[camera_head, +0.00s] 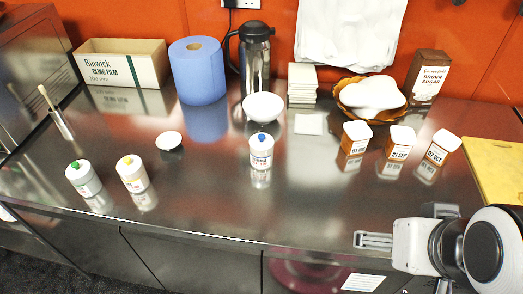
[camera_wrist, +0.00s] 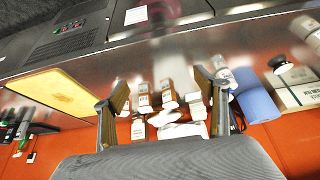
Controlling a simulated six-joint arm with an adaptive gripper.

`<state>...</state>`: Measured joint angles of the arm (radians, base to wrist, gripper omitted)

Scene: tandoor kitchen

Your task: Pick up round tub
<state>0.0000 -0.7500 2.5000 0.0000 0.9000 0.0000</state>
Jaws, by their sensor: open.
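Several white round tubs with coloured dots on their lids stand upright on the steel counter (camera_head: 215,215) in the head view. The green-dot tub (camera_head: 84,178) and the yellow-dot tub (camera_head: 132,174) are at the left. The blue-dot tub (camera_head: 261,152) is near the middle. Which one the task means I cannot tell. My gripper (camera_head: 374,241) is at the lower right, over the counter's front edge, well away from the round tubs. In the wrist view my gripper (camera_wrist: 160,90) is open and empty, its fingers spread at either side of the picture's middle.
Three orange tubs with squarish white lids (camera_head: 397,143) stand right of centre. A white bowl (camera_head: 263,106), blue paper roll (camera_head: 197,70), steel flask (camera_head: 255,60) and cling film box (camera_head: 122,64) are behind. A yellow board (camera_head: 495,165) lies at right. The front middle is clear.

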